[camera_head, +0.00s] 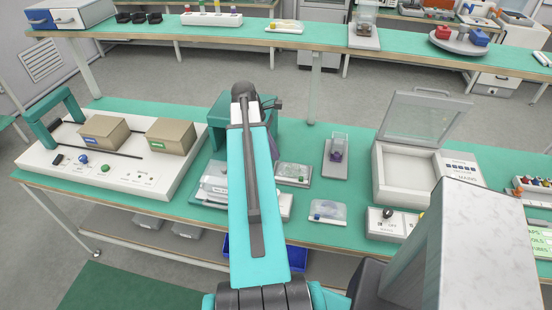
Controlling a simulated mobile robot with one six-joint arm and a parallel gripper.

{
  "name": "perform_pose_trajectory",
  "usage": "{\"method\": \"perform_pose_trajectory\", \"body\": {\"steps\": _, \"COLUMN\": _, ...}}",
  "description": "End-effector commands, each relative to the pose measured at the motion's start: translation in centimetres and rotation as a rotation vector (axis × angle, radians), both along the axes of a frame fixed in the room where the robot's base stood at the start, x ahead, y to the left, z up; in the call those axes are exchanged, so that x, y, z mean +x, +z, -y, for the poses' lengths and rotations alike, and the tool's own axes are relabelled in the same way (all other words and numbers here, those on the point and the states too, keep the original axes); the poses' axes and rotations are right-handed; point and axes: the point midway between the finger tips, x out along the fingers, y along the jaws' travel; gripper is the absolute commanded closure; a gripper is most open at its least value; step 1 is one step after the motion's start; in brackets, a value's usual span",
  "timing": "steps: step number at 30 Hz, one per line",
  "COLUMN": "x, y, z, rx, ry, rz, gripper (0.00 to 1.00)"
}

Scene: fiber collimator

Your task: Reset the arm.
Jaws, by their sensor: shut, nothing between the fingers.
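My arm (262,220) reaches up from the bottom middle and away over the workbench. Its teal upper link hides part of the bench behind it. The dark far joint (244,92) stands in front of a teal box-like frame (222,112). Small dark parts show just right of that joint, too small to make out. I cannot make out my gripper or its fingers; they are hidden behind the arm or too small to tell.
Left on the bench (336,244) is a white station (60,160) with two brown boxes. Small devices lie near the arm. To the right stands an open white case (408,178) with a raised clear lid. A grey-white block (470,250) fills the lower right.

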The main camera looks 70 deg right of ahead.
Motion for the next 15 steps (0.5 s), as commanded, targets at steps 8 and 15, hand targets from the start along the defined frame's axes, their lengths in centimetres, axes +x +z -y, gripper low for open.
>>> {"method": "perform_pose_trajectory", "body": {"steps": 8, "x": 0.34, "y": 0.8, "z": -0.08, "rx": -0.001, "ry": 0.001, "rz": 0.0, "gripper": 1.0}}
{"method": "perform_pose_trajectory", "body": {"steps": 15, "x": 0.36, "y": 0.8, "z": -0.11, "rx": -0.001, "ry": 0.001, "rz": 0.0, "gripper": 1.0}}
